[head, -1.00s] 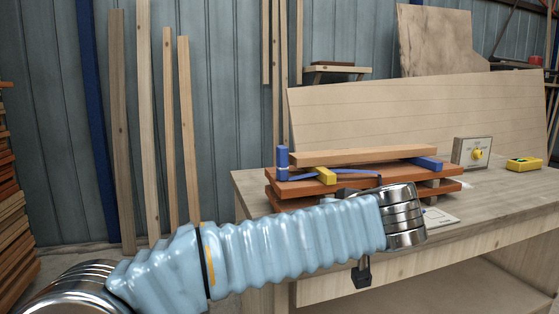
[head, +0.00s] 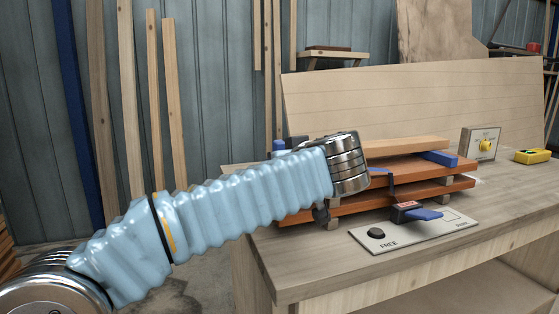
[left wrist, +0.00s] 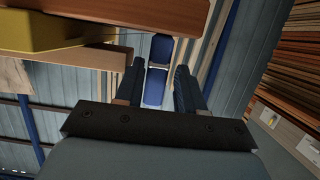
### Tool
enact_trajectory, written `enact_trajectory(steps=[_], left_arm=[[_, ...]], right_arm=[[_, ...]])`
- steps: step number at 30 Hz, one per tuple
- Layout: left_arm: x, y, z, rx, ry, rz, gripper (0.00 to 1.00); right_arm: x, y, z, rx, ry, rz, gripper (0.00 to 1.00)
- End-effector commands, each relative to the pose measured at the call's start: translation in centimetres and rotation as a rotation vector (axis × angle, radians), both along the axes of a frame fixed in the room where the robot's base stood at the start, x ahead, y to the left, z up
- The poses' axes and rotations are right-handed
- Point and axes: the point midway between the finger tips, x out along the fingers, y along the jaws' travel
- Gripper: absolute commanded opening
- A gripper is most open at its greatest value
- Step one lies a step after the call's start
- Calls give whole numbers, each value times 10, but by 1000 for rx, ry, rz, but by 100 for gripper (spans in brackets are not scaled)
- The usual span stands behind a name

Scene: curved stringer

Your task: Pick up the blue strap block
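The blue strap block shows in the head view (head: 279,145) as a short blue upright at the left end of the stacked boards. My left forearm hides its lower part. In the left wrist view, a blue block in two parts (left wrist: 154,88) with a pale band lies in line with the gap between my left gripper's fingers (left wrist: 159,68). The fingers are apart, with space on both sides of the blue. I cannot tell how deep it sits between them. In the head view, my wrist hides most of this gripper. My right gripper is out of view.
Stacked red-brown boards (head: 430,168) and a pale strip lie on the workbench (head: 300,262). Another blue block (head: 440,158) sits at their right end. A panel marked FREE (head: 415,235) with a blue lever lies in front. A yellow block (left wrist: 40,30) is near the left wrist camera.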

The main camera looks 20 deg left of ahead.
Motion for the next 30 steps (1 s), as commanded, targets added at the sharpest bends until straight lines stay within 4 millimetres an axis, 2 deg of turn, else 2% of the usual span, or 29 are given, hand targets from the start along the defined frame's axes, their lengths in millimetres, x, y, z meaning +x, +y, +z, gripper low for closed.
enact_trajectory(steps=[9,18,26,30], left_arm=[[36,22,-15,-1,2,2,38],[42,25,-18,0,0,-2,38],[41,25,-18,0,0,-2,0],[41,25,-17,0,0,-2,0]], right_arm=[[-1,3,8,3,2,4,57],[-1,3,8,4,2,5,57],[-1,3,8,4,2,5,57],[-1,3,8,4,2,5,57]])
